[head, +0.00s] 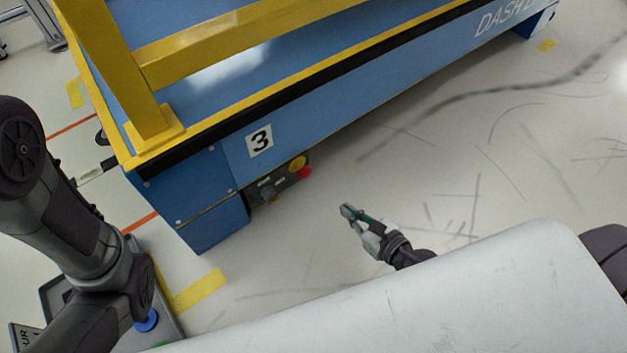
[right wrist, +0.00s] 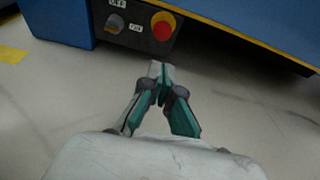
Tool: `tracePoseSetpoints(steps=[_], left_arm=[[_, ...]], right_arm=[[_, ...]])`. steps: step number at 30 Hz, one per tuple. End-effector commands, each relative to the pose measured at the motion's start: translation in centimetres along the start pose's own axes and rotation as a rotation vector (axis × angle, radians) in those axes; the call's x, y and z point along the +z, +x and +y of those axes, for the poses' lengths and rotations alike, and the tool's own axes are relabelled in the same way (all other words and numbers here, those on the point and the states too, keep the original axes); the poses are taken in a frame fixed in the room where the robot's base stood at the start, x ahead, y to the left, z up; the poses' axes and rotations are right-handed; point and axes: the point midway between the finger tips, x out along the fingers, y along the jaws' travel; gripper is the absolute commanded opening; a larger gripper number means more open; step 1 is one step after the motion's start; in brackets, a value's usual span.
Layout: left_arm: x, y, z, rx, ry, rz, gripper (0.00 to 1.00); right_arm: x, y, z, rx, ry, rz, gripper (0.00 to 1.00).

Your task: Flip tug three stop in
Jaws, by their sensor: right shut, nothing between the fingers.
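The blue tug (head: 330,122) carries a white plate with a black 3 (head: 260,141). A dark control panel (head: 262,197) sits low in its side, below the plate. In the right wrist view the panel has a grey switch (right wrist: 115,25) with small white labels and a red stop button (right wrist: 162,27) on a yellow ring to its right. The red button also shows in the head view (head: 305,173). My right gripper (head: 346,210) is shut and empty, in front of the panel and apart from the button. My left arm shows at the left, but its gripper is out of view.
A yellow frame (head: 112,70) stands on top of the tug. The scuffed grey floor (head: 480,170) is open to the right of my right gripper. Yellow floor tape (head: 200,289) lies below the tug's near corner. The tug's lower edge overhangs the floor beside the panel.

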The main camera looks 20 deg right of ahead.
Motion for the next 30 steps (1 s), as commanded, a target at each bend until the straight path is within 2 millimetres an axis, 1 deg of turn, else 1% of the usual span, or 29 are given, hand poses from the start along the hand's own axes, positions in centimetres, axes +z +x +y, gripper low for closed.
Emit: tracePoseSetpoints(steps=[5, 8, 18, 21, 25, 30], left_arm=[[0.0, 0.0, 0.0, 0.0, 0.0, 0.0, 0.4], [0.1, 0.1, 0.0, 0.0, 0.0, 0.0, 0.4], [-0.5, -1.4, 0.3, 0.001, 0.0, 0.001, 0.4], [-0.6, -1.7, 0.4, 0.001, 0.0, 0.001, 0.4], [-0.8, -2.2, 0.5, 0.001, 0.0, 0.001, 0.4], [-0.8, -2.4, 0.5, 0.001, 0.0, 0.0, 0.4]], right_arm=[[0.1, 1.2, 0.0, 0.001, 0.002, -0.003, 0.0], [0.2, 2.8, 0.0, 0.001, 0.002, -0.004, 0.0], [-0.1, 10.1, 0.0, 0.001, 0.002, -0.004, 0.0], [0.4, 11.6, 0.0, 0.002, 0.002, -0.004, 0.0], [0.8, 13.0, 0.0, 0.002, 0.003, -0.003, 0.0], [1.2, 13.8, 0.1, 0.001, 0.003, -0.001, 0.0]])
